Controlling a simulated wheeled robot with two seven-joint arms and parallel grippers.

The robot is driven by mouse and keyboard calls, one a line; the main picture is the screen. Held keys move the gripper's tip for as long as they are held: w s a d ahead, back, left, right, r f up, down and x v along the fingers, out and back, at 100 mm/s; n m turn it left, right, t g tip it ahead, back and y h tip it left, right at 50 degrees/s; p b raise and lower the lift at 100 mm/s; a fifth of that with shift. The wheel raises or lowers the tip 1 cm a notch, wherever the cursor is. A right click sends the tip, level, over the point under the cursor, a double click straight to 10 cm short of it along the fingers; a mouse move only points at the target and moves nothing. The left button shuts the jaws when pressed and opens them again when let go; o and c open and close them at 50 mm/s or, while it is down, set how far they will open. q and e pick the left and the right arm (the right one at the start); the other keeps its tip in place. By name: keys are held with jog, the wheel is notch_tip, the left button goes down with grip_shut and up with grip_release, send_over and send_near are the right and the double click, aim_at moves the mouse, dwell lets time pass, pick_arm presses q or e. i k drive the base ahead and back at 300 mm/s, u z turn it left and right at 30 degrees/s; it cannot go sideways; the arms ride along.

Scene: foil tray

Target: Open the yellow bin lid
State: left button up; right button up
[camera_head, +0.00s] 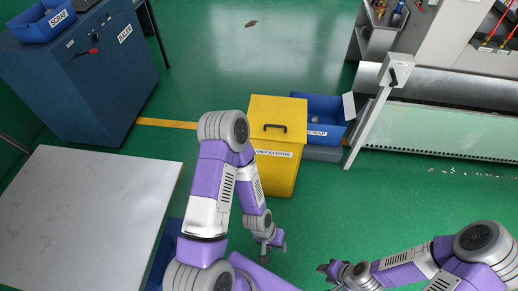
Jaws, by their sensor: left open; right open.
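The yellow bin (283,177) stands on the green floor near the middle of the view. Its yellow lid (278,112) lies shut on top, with a dark handle (275,128) near the front. A white label is on the bin's front, partly hidden by my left arm. My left gripper (272,248) is open and empty, below and in front of the bin, apart from it. My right gripper (325,270) is open and empty, lower and to the right, well away from the bin.
A blue scrap bin (318,118) stands close behind the yellow bin's right side. A grey post with a box (397,70) stands further right, before a machine. A pale grey table top (85,220) lies left. A dark blue baler (90,85) is at the back left.

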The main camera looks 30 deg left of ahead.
aim_at(283, 119)
jog(key=k, duration=0.4)
jog(key=u, duration=0.75)
jog(key=i, duration=1.65)
